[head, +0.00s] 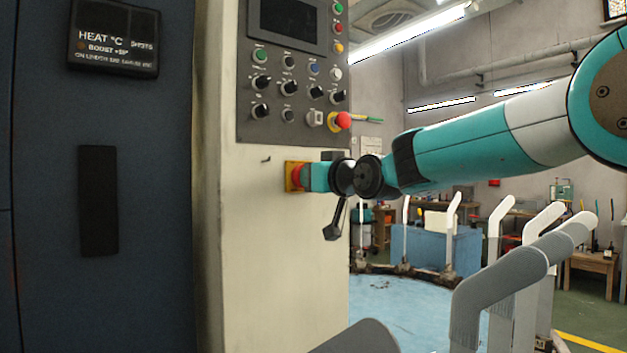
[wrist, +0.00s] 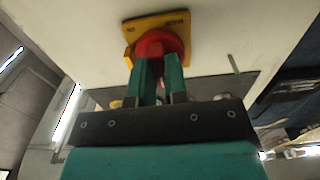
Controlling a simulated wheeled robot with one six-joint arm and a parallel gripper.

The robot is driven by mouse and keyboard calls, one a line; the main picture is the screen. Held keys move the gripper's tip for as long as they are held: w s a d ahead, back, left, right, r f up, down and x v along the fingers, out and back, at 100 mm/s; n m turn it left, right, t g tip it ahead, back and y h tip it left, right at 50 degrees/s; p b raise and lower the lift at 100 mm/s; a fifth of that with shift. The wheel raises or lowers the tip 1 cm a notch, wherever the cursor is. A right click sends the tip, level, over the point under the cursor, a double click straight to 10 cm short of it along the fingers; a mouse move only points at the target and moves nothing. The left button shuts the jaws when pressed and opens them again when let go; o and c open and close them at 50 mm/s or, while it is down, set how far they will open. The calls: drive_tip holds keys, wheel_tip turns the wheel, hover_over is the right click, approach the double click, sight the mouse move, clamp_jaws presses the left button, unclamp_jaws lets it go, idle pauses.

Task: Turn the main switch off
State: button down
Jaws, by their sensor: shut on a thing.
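The main switch (head: 296,176) is a red rotary knob on a yellow plate, on the side of the cream machine cabinet below its control panel. In the wrist view the red knob (wrist: 158,45) stands out from the yellow plate (wrist: 129,31). My gripper (head: 308,177) reaches it from the right, with the teal fingers up against the knob. In the wrist view my gripper (wrist: 158,68) is shut on the knob's handle, which is mostly hidden between the fingers. I cannot read the switch's position.
The control panel (head: 296,120) with several buttons and knobs is just above, with a red emergency button (head: 341,121) close to my wrist. A dark cabinet door (head: 100,290) is at the left. Several pale sock forms (head: 515,262) stand at the right.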

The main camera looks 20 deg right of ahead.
drive_tip(key=c, duration=1.1)
unclamp_jaws()
drive_tip(key=shift+c, duration=0.2)
drive_tip(key=v, duration=1.7)
drive_tip(key=shift+s+b, duration=0.2)
drive_tip(key=shift+b, duration=0.1)
drive_tip(key=shift+d, duration=0.1)
